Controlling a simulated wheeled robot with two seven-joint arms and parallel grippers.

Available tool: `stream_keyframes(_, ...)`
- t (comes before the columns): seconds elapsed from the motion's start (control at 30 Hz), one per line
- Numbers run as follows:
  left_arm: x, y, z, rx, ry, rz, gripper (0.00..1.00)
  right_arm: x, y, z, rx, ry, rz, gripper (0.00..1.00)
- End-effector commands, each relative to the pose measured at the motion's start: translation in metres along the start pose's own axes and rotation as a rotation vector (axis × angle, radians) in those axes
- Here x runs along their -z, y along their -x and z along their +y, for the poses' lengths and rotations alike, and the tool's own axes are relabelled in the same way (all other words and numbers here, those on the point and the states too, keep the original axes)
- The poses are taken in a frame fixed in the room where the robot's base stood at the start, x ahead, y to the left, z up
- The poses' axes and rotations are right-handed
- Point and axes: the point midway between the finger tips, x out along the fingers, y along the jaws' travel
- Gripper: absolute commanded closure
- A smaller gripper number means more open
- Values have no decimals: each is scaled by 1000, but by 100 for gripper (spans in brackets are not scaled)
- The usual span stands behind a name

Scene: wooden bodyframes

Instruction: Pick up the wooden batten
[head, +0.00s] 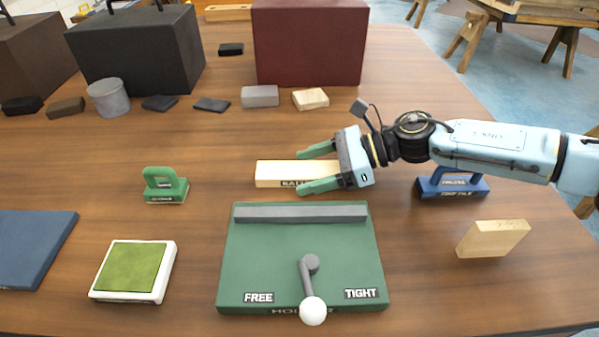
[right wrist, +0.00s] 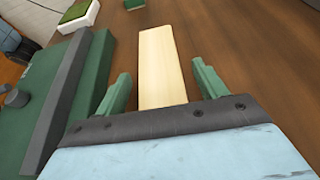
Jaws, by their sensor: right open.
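The wooden batten (head: 285,173) is a pale, flat bar lying on the table just behind the green holder board, with a dark label on its front face. In the right wrist view the batten (right wrist: 161,65) runs lengthwise between the fingers. My right gripper (head: 318,168) comes in from the right, open, its green fingers at either side of the batten's right end. In the right wrist view the gripper (right wrist: 158,85) shows gaps between both fingers and the batten. My left gripper is not in view.
The green holder board (head: 235,265) has a grey bar and a white-knobbed lever (head: 311,290) between FREE and TIGHT. A green handled block (head: 165,187) stands left, a blue-handled tool (head: 452,185) right. A wood block (head: 493,239) lies front right. A red box (head: 310,42) stands behind.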

Motion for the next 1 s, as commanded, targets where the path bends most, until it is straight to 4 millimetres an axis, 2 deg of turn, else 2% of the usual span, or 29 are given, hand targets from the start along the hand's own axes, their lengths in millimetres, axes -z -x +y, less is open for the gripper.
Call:
stream_keyframes(0.1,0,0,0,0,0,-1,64,0,0,0,0,0,0,32)
stream_keyframes(0.47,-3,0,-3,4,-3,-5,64,0,0,0,-1,0,0,79)
stream_keyframes(0.77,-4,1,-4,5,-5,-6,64,-6,3,0,0,1,-1,80)
stream_keyframes(1.0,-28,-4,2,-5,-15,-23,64,-47,20,0,0,6,-2,80)
